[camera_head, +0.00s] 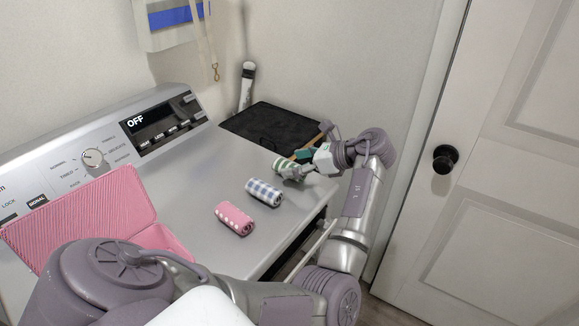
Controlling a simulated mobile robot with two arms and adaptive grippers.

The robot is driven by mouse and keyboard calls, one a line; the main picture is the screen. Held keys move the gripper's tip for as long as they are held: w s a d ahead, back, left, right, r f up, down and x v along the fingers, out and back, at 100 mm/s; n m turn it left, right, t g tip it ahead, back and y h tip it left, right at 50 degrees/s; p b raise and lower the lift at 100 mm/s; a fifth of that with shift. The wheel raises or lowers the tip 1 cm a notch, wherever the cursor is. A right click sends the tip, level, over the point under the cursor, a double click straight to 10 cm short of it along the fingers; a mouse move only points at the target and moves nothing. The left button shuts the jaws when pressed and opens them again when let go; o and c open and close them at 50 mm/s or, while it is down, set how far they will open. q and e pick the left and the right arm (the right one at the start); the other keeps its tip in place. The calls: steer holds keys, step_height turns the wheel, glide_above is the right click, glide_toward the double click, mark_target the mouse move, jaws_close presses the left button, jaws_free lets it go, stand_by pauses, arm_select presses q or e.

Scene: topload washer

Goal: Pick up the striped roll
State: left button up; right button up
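A green-and-white striped roll (281,165) lies on the washer's grey top, near the right edge. My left gripper (297,165) reaches in from the right, and its fingers are right at this roll and partly cover it. I cannot tell whether the fingers are closed on the roll or only beside it. The roll looks to be at the level of the washer top. My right gripper is not in view.
A blue-and-white checked roll (263,193) and a pink dotted roll (234,219) lie nearer on the washer top. An open pink striped box (90,215) stands at the left. A black tray (262,128) is behind. A door (510,170) is at the right.

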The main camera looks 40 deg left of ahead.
arm_select(q)
steer(key=c, duration=0.7)
steer(key=shift+r, duration=0.1)
